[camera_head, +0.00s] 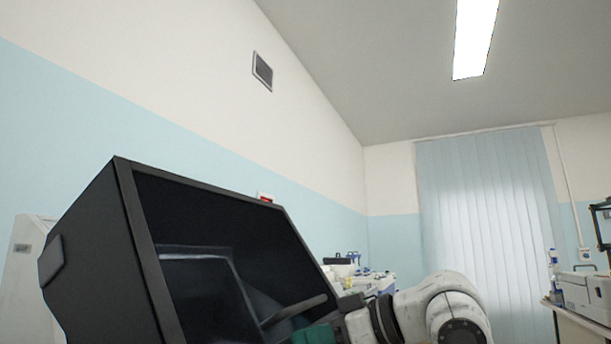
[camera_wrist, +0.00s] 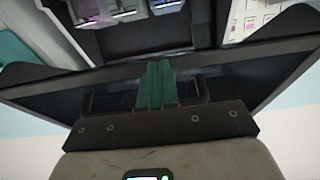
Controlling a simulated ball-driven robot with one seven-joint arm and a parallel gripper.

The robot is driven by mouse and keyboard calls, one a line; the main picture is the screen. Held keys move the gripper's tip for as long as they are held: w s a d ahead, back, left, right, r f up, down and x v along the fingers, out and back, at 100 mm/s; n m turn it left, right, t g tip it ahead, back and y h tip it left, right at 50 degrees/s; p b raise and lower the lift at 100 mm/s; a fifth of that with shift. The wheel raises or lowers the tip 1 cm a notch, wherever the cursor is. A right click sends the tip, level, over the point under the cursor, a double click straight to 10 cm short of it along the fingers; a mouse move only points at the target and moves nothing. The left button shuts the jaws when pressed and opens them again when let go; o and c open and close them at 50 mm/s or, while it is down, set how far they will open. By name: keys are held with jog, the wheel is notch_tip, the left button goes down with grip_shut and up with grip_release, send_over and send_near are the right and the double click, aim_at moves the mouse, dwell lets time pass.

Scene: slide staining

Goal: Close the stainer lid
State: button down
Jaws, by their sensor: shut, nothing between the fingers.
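The stainer lid (camera_head: 90,235) is a large dark hood with a glossy dark window, and it stands raised and tilted in the head view. A dark bar-like handle (camera_head: 293,311) shows low on its right side. In the wrist view the lid's dark panel (camera_wrist: 225,80) crosses the middle, with the stainer's open interior (camera_wrist: 150,36) above it. My gripper (camera_head: 318,333) has green fingers at the lid's lower right in the head view. In the wrist view the fingers (camera_wrist: 156,72) are together and empty, in front of the panel. I cannot tell whether they touch it.
Pale containers (camera_wrist: 95,10) sit inside the stainer at the top of the wrist view. A bench with lab items (camera_head: 365,280) stands behind, and another bench with a white device (camera_head: 588,292) is at the far right. A curtained window (camera_head: 480,200) is at the back.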

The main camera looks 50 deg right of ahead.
jog(key=w+a+f+t+b, duration=0.1)
jog(key=w+f+b, duration=0.1)
jog(key=w+f, duration=0.2)
jog(key=w+a+f+t+b, duration=0.1)
jog(key=w+a+f+b, duration=0.1)
jog(key=w+f, duration=0.3)
jog(key=w+a+f+y+b, duration=0.1)
jog(key=w+f+b, duration=0.3)
jog(key=f, duration=0.5)
jog(key=shift+w+a+f+t, duration=0.2)
jog(key=shift+a+t, duration=0.2)
jog(key=shift+a, duration=0.05)
jog(key=shift+w+a+f+b, duration=0.2)
jog(key=shift+w+f+b, duration=0.15)
jog(key=shift+w, duration=0.15)
jog(key=shift+a+r, duration=0.1)
jog(key=p+v, duration=0.2)
jog(key=v, duration=0.9)
jog(key=shift+s, duration=0.1)
